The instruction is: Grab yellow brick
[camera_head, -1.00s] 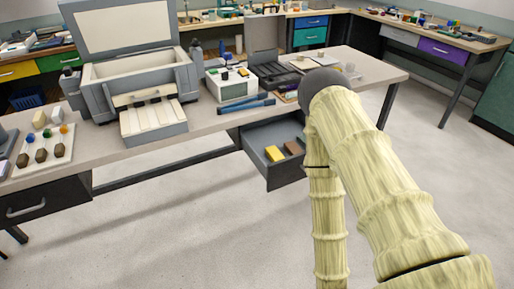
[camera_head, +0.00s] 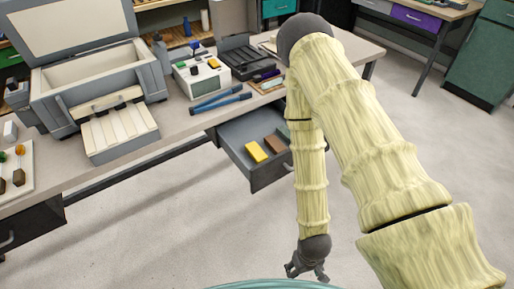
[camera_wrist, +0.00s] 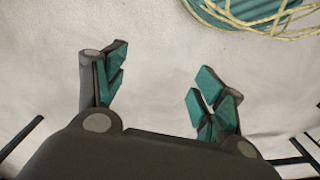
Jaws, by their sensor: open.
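The yellow brick (camera_head: 256,151) lies in the open drawer (camera_head: 264,178) under the table, in the head view. A brown brick (camera_head: 275,144) lies just to its right in the same drawer. My gripper (camera_head: 306,275) hangs low over the floor, in front of the drawer and apart from it. In the wrist view my gripper (camera_wrist: 158,90) is open, with teal-padded fingers spread wide and only pale floor between them. The yellow brick does not show in the wrist view.
The table (camera_head: 180,112) above the drawer carries a large grey box-like machine (camera_head: 95,75), a white device (camera_head: 200,78), blue tools (camera_head: 220,102) and a black tray (camera_head: 245,60). The floor (camera_head: 190,240) in front is clear.

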